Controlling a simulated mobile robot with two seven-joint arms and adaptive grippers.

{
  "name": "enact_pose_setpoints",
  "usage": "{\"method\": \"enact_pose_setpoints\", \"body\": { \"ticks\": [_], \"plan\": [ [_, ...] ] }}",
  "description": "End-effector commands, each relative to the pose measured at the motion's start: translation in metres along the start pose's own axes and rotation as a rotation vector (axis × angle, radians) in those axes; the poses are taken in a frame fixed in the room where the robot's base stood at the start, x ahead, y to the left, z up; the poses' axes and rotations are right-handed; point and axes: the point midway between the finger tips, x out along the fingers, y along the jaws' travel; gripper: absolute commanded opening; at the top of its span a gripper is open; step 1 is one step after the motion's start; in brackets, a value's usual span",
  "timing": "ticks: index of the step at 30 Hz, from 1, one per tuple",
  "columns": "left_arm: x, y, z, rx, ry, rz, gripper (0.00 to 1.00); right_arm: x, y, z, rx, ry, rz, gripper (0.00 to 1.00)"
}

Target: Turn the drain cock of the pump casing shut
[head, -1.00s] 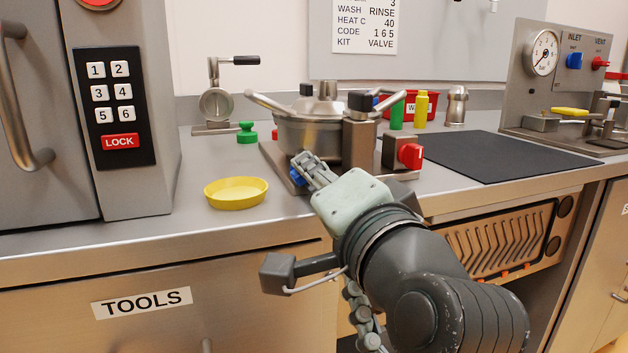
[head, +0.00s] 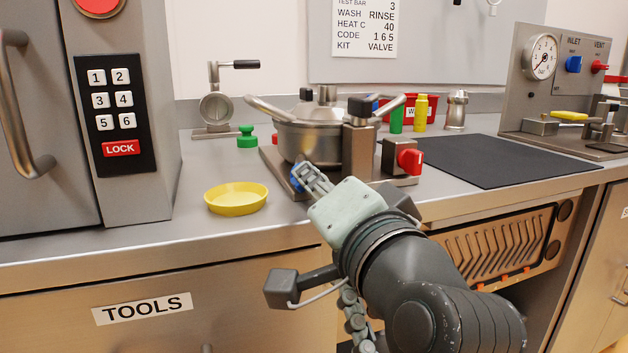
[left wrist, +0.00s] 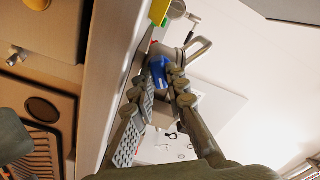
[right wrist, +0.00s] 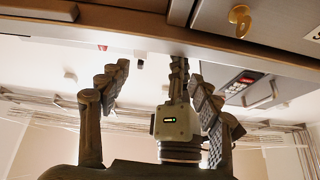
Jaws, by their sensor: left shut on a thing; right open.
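The pump casing (head: 305,138) is a round steel vessel with a lid and side handles, standing on a steel base plate on the counter. A blue drain cock handle (head: 296,179) sits low at its front left. My left gripper (head: 308,177) is at the casing's front, shut on the blue handle and hiding part of it. In the left wrist view the blue handle (left wrist: 158,72) shows between the fingers. A red knob (head: 410,161) is on the block at the casing's right. My right gripper (right wrist: 155,95) is open and empty, in its own wrist view only.
A yellow dish (head: 236,198) lies on the counter left of my left gripper. A black mat (head: 500,158) lies to the right. The keypad cabinet (head: 120,110) bounds the left.

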Motion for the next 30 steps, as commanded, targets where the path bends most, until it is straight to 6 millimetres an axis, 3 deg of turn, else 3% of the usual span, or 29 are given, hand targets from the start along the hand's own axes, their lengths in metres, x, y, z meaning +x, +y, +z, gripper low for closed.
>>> {"method": "enact_pose_setpoints", "body": {
  "ticks": [14,21,30],
  "plan": [
    [0.0,-0.001,0.0,-0.42,-0.003,0.002,0.0,-0.005,-0.005,0.03,0.011,-0.214,-0.006,0.64],
    [0.0,-0.001,0.001,-0.637,-0.002,0.001,0.0,-0.011,0.004,0.053,-0.014,-0.326,0.006,0.64],
    [0.0,-0.001,0.001,-0.841,-0.003,0.001,0.0,-0.016,0.01,0.066,-0.027,-0.394,0.015,0.64]
  ]
}}
